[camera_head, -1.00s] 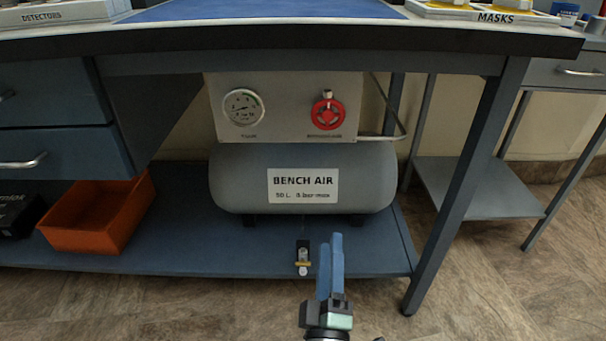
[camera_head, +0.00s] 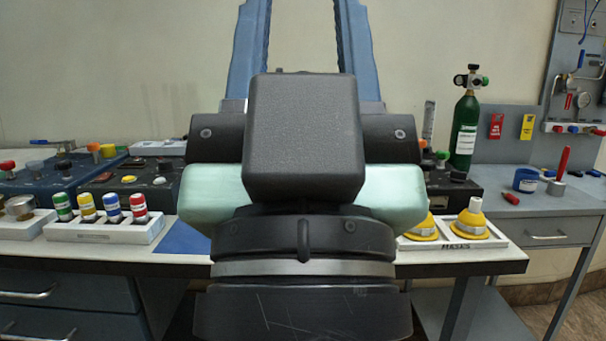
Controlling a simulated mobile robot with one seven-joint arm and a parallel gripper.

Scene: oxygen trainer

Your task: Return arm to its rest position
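My gripper (camera_head: 303,20) is raised close in front of the head camera and fills the middle of the view. Its two blue fingers point up and stand wide apart, with only the pale wall showing between them. The fingertips run past the top edge of the picture. The black and pale green gripper body and my dark wrist below it hide the middle of the workbench. Nothing shows between the fingers.
The workbench (camera_head: 80,250) is behind my arm. At left are a rack of coloured-top bottles (camera_head: 102,225) and dark control boxes. At right are a mask tray (camera_head: 490,240), a green cylinder (camera_head: 465,130) on a side table and a wall tool panel (camera_head: 575,95).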

